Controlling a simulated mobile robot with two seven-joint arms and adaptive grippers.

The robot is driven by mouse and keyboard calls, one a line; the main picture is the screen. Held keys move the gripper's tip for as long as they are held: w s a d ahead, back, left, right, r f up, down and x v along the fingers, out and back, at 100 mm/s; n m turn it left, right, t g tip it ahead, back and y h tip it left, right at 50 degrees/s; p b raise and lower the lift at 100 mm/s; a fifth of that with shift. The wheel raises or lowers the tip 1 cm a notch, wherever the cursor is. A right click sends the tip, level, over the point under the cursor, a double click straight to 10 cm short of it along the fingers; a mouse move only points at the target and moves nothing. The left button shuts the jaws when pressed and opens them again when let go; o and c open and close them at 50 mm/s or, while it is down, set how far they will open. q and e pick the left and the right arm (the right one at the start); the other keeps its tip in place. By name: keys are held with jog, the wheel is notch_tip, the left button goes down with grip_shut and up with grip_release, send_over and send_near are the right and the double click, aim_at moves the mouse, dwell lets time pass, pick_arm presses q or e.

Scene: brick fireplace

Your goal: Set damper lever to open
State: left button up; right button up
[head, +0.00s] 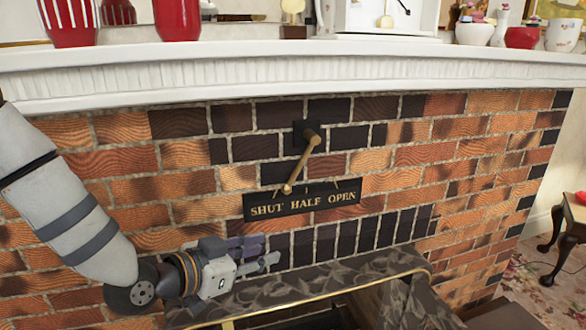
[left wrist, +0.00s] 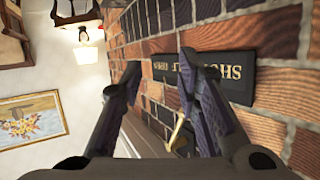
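The brass damper lever (head: 301,164) is on the brick chimney face, its pivot on a dark square plate. It slants down and left, its lower end above the left-middle of the label plate (head: 303,201), between SHUT and HALF. My left gripper (head: 272,253) is below and left of the label plate, apart from the lever. In the left wrist view, which is roughly upside down, the two fingers (left wrist: 160,75) are spread with nothing gripped. The lever (left wrist: 178,132) and label plate (left wrist: 215,72) show beyond them. My right gripper is not in view.
A white mantel shelf (head: 250,65) runs above the lever, with red vases (head: 178,18), a clock and cups on it. The dark fireplace hood (head: 330,285) with brass trim juts out below the gripper. The brick face right of the lever is clear.

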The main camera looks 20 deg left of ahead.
aim_at(296, 170)
pick_arm(q)
notch_tip(296, 170, up, 12)
jog(key=w+a+m+t+h, duration=0.2)
jog(key=t, duration=0.1)
jog(key=x, duration=0.5)
jog(key=b+x, duration=0.1)
jog(key=x, duration=0.5)
jog(key=shift+d+f+b, duration=0.15)
jog(key=shift+f+b, duration=0.05)
jog(key=shift+b, duration=0.1)
jog(key=shift+w+d+r, duration=0.1)
jog(key=shift+w+d, duration=0.05)
jog(key=shift+w, duration=0.1)
jog(key=shift+r, duration=0.15)
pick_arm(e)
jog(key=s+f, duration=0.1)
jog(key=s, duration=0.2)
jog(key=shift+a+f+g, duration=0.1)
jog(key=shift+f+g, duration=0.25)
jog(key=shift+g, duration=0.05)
pick_arm(q)
grip_shut()
jog(key=shift+w, duration=0.1)
